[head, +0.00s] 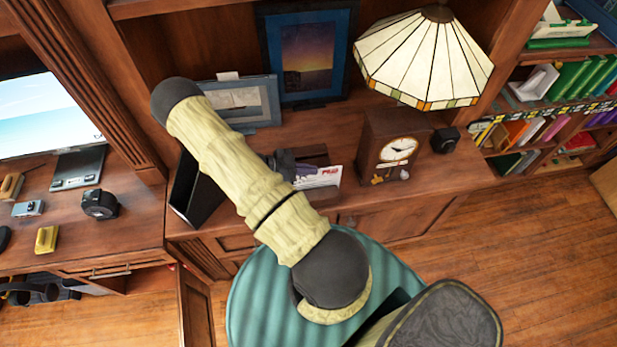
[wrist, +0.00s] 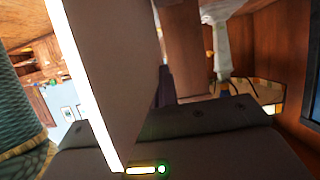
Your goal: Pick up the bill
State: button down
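The bill (head: 318,177) is a white envelope-like paper with red and dark print, standing in a dark wooden letter holder (head: 312,153) on the cabinet top. My gripper (head: 284,163) is at the holder's left end, just left of the bill, partly hidden behind my arm. In the wrist view, a large pale flat sheet (wrist: 105,70), likely the bill, rises right in front of the dark gripper body. I cannot make out both fingertips, nor whether they touch the paper.
A clock (head: 398,152) stands right of the holder, with a stained-glass lamp (head: 425,60) behind. Picture frames (head: 305,55) stand at the back. A black upright holder (head: 197,190) is on the left. Open wood floor (head: 530,250) lies at the right.

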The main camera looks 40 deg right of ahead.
jog(key=shift+r, duration=0.1)
notch_tip(320, 180, up, 10)
jog(key=b, duration=0.2)
jog(key=shift+b, duration=0.3)
dwell(1.3)
